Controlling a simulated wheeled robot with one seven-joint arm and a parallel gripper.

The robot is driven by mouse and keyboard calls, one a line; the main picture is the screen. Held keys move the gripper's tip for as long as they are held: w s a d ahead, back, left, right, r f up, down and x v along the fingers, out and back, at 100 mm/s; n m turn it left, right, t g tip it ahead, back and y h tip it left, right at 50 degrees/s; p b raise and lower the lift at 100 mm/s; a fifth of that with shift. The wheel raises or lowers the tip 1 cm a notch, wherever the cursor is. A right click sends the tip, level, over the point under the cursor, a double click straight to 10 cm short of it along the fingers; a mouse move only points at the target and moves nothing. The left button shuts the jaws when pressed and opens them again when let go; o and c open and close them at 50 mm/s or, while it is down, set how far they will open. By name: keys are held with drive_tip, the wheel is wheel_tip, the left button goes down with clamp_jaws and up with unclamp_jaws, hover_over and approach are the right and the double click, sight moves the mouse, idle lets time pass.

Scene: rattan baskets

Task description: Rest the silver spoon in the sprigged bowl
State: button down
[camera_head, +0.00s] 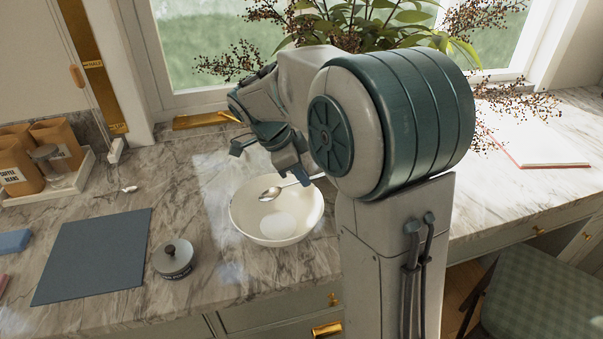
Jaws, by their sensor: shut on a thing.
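The silver spoon (270,194) shows over the white bowl (276,237), its bowl end pointing left and its handle running up and right to my gripper (302,178). My gripper is shut on the spoon's handle, above the right back rim of the bowl. The bowl stands upright on the marble counter. No sprig pattern can be made out on it from here. I cannot tell whether the spoon touches the bowl. My own arm hides the area just right of the bowl.
A leafy plant (385,22) is behind my arm. An open book (530,138) lies at right.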

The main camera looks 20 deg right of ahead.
drive_tip(key=b, duration=0.7)
hover_over(308, 215)
drive_tip(key=a, duration=0.2)
wheel_tip(308, 215, down, 8)
drive_tip(key=shift+w+d+f, duration=0.1)
drive_tip(key=shift+w+d, duration=0.05)
drive_tip(key=shift+s+f+b, duration=0.2)
drive_tip(key=shift+f+b, duration=0.65)
drive_tip(key=shift+b, duration=0.1)
drive_tip(key=c, duration=1.5)
unclamp_jaws()
drive_tip(key=shift+w, duration=0.15)
drive_tip(key=shift+r, duration=0.1)
drive_tip(key=shift+r, duration=0.15)
drive_tip(key=v, duration=1.3)
drive_tip(key=shift+a+r+p, duration=0.2)
drive_tip(key=shift+p, duration=0.1)
